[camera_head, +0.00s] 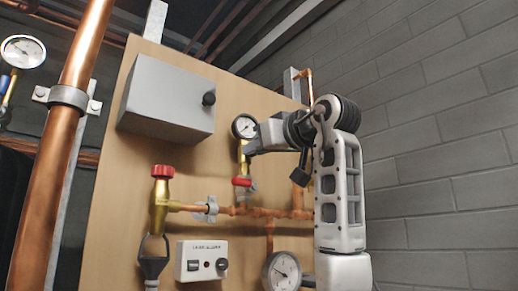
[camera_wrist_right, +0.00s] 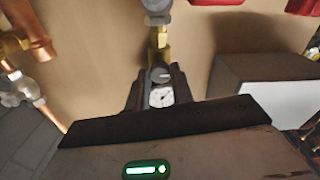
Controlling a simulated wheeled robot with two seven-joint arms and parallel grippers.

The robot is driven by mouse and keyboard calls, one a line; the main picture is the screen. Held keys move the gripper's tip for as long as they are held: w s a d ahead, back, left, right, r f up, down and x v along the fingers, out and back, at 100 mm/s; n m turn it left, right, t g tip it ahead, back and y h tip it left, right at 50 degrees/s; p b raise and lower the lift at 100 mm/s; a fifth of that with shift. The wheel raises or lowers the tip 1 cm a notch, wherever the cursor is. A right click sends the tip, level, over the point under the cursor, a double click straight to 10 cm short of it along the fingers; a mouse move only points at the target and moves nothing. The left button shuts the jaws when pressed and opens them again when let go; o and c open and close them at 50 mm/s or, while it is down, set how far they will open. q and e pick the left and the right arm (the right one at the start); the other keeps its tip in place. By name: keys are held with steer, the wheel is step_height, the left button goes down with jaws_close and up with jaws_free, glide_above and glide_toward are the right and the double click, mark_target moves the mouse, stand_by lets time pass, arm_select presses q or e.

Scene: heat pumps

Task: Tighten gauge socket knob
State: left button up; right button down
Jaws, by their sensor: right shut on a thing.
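The small gauge (camera_head: 245,127) has a white dial in a dark rim and sits on top of a brass fitting (camera_head: 243,160) on the wooden board. My right gripper (camera_head: 250,145) reaches in from the right, at the neck just under the dial. In the right wrist view my right gripper (camera_wrist_right: 158,88) has its dark fingers on both sides of a small grey knob (camera_wrist_right: 160,75), shut on it. The gauge's dial (camera_wrist_right: 161,97) shows between the fingers, and the brass fitting (camera_wrist_right: 160,50) is beyond the knob. In the head view the fingers mostly hide the knob.
A red valve handle (camera_head: 242,182) is just below the gripper. A grey box (camera_head: 165,97) is to the left. Copper pipes (camera_head: 270,213), a red-capped brass valve (camera_head: 160,190), a switch box (camera_head: 201,261) and a larger gauge (camera_head: 282,271) are lower. A thick copper pipe (camera_head: 55,150) stands far left.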

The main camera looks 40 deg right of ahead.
arm_select(q)
steer(key=shift+s+f, duration=0.1)
arm_select(e)
steer(key=shift+f, duration=0.1)
steer(key=c, duration=1.2)
jaws_free()
steer(key=shift+s, duration=0.15)
arm_select(q)
steer(key=f+b, duration=0.1)
steer(key=b, duration=0.2)
steer(key=d+f+b, duration=0.1)
steer(key=b, duration=0.3)
steer(key=shift+w+f+n+t+h, duration=0.2)
steer(key=shift+f+n+t+h, duration=0.1)
steer(key=shift+n+t, duration=0.1)
arm_select(e)
steer(key=s+a, duration=0.1)
steer(key=s, duration=1.4)
steer(key=shift+s+a, duration=0.3)
steer(key=shift+a, duration=0.1)
arm_select(q)
steer(key=shift+w, duration=0.1)
